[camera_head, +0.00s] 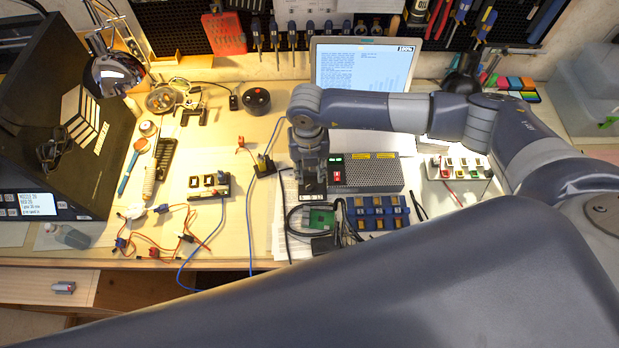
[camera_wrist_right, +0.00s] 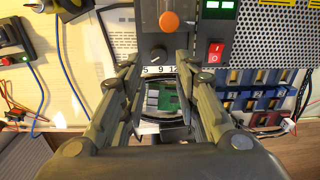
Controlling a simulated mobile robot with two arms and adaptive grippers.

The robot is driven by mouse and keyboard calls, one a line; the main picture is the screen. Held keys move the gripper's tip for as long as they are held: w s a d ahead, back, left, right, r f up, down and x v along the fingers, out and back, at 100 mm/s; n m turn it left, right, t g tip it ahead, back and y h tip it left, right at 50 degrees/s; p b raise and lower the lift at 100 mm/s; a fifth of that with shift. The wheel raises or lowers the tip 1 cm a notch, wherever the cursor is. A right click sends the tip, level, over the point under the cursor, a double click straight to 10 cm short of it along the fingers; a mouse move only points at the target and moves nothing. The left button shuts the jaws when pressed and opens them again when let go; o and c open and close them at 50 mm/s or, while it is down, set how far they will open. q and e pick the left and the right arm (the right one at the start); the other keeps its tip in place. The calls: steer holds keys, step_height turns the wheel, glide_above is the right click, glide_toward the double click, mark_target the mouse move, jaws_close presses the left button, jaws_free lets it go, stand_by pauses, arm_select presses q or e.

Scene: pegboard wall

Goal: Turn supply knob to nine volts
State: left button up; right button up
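The power supply (camera_head: 370,174) is a grey box with a perforated top, a green display and a red switch, in the middle of the bench. In the right wrist view its dark front panel shows an orange round part (camera_wrist_right: 169,21), a red rocker switch (camera_wrist_right: 214,52) and a small black knob (camera_wrist_right: 158,55). A white scale strip (camera_wrist_right: 157,71) reading 5, 9, 12 sits just below the knob. I cannot tell where the knob points. My right gripper (camera_wrist_right: 156,66) is open, its fingers apart on either side of the knob, seemingly not touching it. My left gripper is not in view.
A green circuit board (camera_head: 321,217) and blue connector blocks (camera_head: 378,212) lie in front of the supply. Blue and black cables run close by. A laptop (camera_head: 362,65) stands behind. A white terminal box (camera_head: 458,168) is to the right, a small black socket block (camera_head: 209,187) to the left.

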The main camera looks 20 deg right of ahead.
mark_target(310, 184)
step_height(310, 184, down, 7)
steer(key=shift+r+p, duration=0.1)
steer(key=shift+p, duration=0.45)
jaws_close()
